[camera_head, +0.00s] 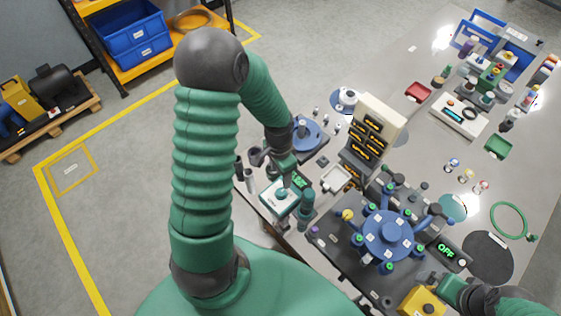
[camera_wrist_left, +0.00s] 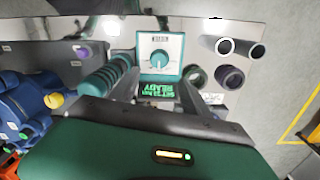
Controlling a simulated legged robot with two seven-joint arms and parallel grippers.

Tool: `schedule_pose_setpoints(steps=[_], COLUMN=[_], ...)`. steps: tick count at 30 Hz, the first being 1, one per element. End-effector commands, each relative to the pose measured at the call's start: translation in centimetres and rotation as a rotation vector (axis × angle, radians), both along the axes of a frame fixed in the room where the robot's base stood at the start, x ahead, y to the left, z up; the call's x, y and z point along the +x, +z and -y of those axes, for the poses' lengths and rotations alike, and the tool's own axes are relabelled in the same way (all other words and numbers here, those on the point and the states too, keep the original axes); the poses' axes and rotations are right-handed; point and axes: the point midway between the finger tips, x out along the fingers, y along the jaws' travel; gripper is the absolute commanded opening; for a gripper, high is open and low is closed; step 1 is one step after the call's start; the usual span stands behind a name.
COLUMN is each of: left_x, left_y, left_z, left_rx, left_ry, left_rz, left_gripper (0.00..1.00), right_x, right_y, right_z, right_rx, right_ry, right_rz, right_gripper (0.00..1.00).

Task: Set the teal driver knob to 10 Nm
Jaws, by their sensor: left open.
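The teal-faced box with a round pale knob (camera_wrist_left: 160,59) shows in the left wrist view; the knob's pointer seems to point down in that picture. In the head view this box (camera_head: 270,204) stands at the bench's near-left edge, and its knob (camera_head: 283,195) is partly under my gripper. A green display (camera_wrist_left: 158,87) reads upside down, with "READY" legible and its set value unclear. A ribbed teal driver handle (camera_wrist_left: 106,76) stands beside the box. My open left gripper (camera_head: 284,184) is just above the box; contact cannot be judged. My right gripper (camera_head: 452,291) is at lower right; its jaws are unclear.
A blue rotary fixture (camera_head: 388,234) with several arms stands right of the box. A pale upright rack (camera_head: 377,122) is behind it. Dark cylinders (camera_wrist_left: 231,77) stand close to the box. A yellow block (camera_head: 421,304) is near my right gripper. The bench's right side has bare areas.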

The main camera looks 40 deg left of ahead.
Motion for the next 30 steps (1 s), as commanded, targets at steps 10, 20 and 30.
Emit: schedule_pose_setpoints(steps=[10,20,30], left_x=[0.2,0.2,0.2], left_y=[6.5,6.6,6.6], left_z=[-0.3,-0.3,-0.3], left_rx=[0.001,-0.001,-0.001], left_ry=[-0.001,-0.001,-0.001], left_rz=[0.0,-0.001,-0.001], left_gripper=[0.55,0.55,0.55], right_x=[0.0,0.0,0.0], right_y=[0.6,0.6,0.6], right_z=[0.0,0.0,0.0], right_rx=[0.0,0.0,0.0], right_ry=[0.0,0.0,0.0], right_rz=[0.0,0.0,0.0], right_gripper=[1.0,1.0,1.0])
